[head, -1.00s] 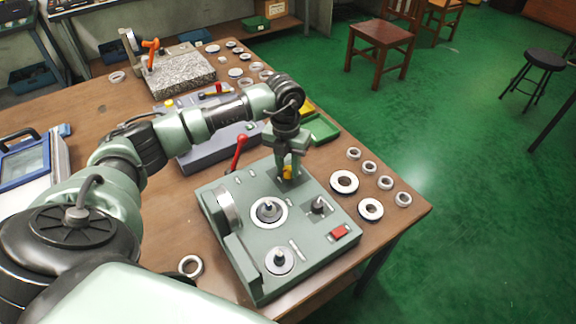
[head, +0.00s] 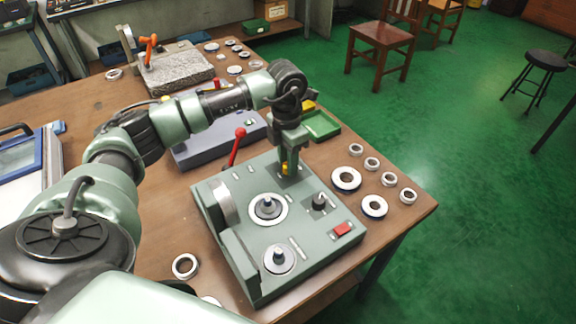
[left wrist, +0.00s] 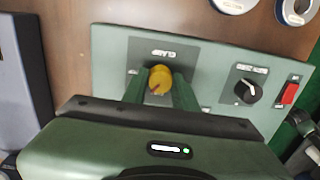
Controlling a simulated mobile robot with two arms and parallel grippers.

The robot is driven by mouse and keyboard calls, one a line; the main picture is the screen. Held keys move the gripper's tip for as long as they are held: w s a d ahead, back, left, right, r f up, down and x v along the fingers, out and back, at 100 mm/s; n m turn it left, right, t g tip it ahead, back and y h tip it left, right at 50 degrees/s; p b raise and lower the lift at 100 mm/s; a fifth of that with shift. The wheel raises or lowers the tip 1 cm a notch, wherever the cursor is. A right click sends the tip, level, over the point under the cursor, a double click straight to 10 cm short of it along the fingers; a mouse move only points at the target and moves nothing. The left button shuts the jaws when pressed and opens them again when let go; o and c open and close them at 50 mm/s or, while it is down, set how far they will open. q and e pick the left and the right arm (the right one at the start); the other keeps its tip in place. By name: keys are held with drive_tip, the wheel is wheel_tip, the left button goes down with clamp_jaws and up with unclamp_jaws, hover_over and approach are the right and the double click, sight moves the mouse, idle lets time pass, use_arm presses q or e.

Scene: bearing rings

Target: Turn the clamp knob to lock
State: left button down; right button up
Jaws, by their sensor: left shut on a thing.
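The yellow clamp knob (left wrist: 160,80) sits on the green fixture panel (left wrist: 115,65) below a label reading CLAMP in the left wrist view. My left gripper (left wrist: 160,92) has a finger on each side of the knob and is shut on it. In the head view the left gripper (head: 288,168) points down at the far edge of the fixture (head: 325,258), and only a bit of the yellow knob (head: 285,168) shows beside the fingers. My right gripper is not in view.
On the fixture are a black selector knob (left wrist: 240,92), a red switch (head: 341,229), two round posts and a red-tipped lever (head: 238,143). Several bearing rings lie on the table to the right, including a large one (head: 346,179). A green tray (head: 322,126) stands behind.

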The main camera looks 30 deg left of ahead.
use_arm(q)
drive_tip(key=m+b, duration=0.2)
drive_tip(key=m, duration=0.3)
drive_tip(key=shift+w+m+b, duration=0.1)
drive_tip(key=shift+m+b, duration=0.2)
drive_tip(key=shift+b, duration=0.1)
drive_tip(key=m+b, duration=0.2)
drive_tip(key=m, duration=0.3)
drive_tip(key=shift+r, duration=0.1)
drive_tip(key=shift+m, duration=0.4)
drive_tip(key=c, duration=1.1)
unclamp_jaws()
drive_tip(key=shift+r, duration=0.1)
wheel_tip(320, 180, up, 7)
drive_tip(key=shift+w+b, duration=0.15)
drive_tip(key=shift+b, duration=0.15)
drive_tip(key=shift+r, duration=0.3)
